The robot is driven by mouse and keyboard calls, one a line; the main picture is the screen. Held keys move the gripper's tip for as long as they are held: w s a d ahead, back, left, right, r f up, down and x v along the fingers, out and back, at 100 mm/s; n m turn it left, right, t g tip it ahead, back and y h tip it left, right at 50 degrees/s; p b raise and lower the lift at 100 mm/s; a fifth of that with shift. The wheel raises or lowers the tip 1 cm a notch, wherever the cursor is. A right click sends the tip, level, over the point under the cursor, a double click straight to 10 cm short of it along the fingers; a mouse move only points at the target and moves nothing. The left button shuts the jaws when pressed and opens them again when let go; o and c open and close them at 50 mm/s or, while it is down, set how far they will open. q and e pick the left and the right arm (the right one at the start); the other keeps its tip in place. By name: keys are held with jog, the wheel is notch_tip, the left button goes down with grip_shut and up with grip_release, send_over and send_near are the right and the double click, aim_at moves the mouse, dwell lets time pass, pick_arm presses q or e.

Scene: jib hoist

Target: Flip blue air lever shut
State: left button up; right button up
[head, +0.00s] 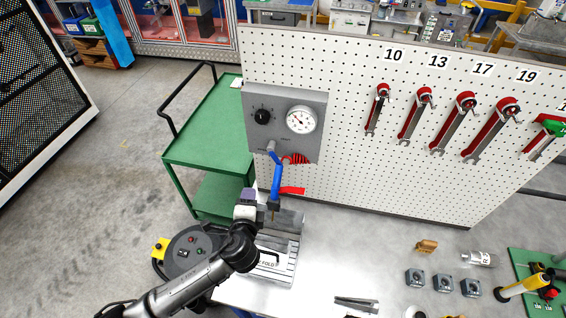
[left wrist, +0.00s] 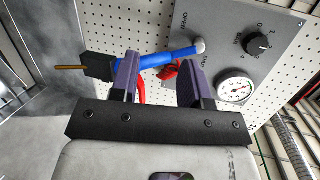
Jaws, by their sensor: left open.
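The blue air lever (head: 277,178) hangs down from a grey pivot on the grey air panel (head: 318,97). A black block with a brass tip shows at its lower end. In the left wrist view the blue lever (left wrist: 151,61) runs across beyond my fingertips, its middle showing between them. The panel (left wrist: 226,28) there carries the words OPEN and SHUT near the pivot. My left gripper (head: 249,196) is open and empty, just left of the lever's lower end; in the wrist view its two purple fingers (left wrist: 158,78) point at the lever. I cannot tell if they touch it. My right gripper is not in view.
A black knob (head: 262,117) and a dial gauge (head: 301,119) sit above the lever. A red coiled hose (head: 296,158) is close to its right. Wrenches (head: 417,115) hang on the pegboard (head: 350,60). A green cart (head: 205,135) stands left; the metal bench (head: 330,270) is below.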

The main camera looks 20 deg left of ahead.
aim_at(275, 160)
pick_arm(q)
jog(key=w+d+m+t+h, duration=0.1)
jog(key=w+m, duration=0.3)
jog(key=w, duration=0.1)
jog(key=w+r+m+t+h, duration=0.1)
jog(key=w+m, duration=0.4)
jog(key=w+d+m+t+h, duration=0.1)
jog(key=w+m, duration=0.3)
jog(key=w, duration=0.1)
jog(key=shift+w+d+r+m, duration=0.15)
jog(key=shift+w+d+m, duration=0.15)
jog(key=shift+w+m, duration=0.1)
grip_shut()
dwell(0.4)
